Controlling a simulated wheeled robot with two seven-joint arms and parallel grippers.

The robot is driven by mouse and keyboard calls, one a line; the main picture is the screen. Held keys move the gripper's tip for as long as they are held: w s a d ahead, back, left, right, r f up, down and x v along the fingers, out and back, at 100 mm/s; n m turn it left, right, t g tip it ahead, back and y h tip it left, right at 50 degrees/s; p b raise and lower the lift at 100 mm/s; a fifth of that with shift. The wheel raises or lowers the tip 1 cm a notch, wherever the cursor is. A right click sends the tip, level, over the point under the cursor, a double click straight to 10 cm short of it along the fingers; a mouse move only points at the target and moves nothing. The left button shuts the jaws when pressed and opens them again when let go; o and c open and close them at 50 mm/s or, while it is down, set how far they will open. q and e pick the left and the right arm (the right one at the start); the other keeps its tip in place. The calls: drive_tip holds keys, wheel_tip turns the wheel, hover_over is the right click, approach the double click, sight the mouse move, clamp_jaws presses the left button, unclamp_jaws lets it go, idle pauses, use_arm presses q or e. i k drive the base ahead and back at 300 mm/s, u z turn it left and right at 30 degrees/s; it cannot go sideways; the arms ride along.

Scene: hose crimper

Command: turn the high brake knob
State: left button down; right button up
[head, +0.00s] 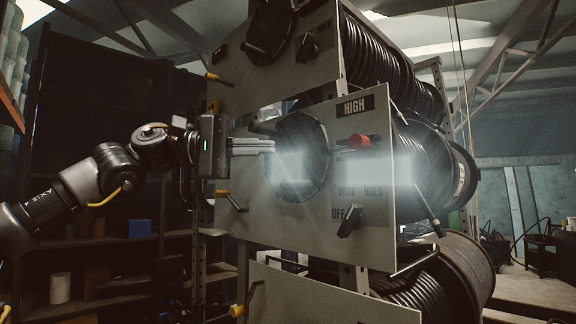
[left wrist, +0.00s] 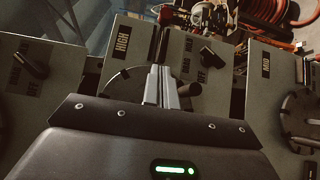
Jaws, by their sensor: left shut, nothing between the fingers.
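The high brake knob (head: 349,221) is a black lever-shaped knob on the grey HIGH panel (head: 372,240), low on the right beside the OFF, DRAG and HOLD lettering. In the left wrist view the knob (left wrist: 212,57) shows beyond the fingers, to their right. My left gripper (head: 270,146) is shut and empty. It appears in front of the round black hub at the panel's left-middle, apart from the knob and up and left of it in the head view. Its pale fingers (left wrist: 161,84) hide part of the hub in the wrist view. My right gripper is not in view.
A red handle (head: 360,141) juts out below the HIGH label. Yellow-tipped levers (head: 230,197) stick out at the panel's left edge. Hose reels (head: 430,165) sit behind. Another panel is above, and the MID panel (left wrist: 266,75) shows at right in the wrist view.

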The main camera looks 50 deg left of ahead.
sight(354, 218)
drive_tip(key=k, duration=1)
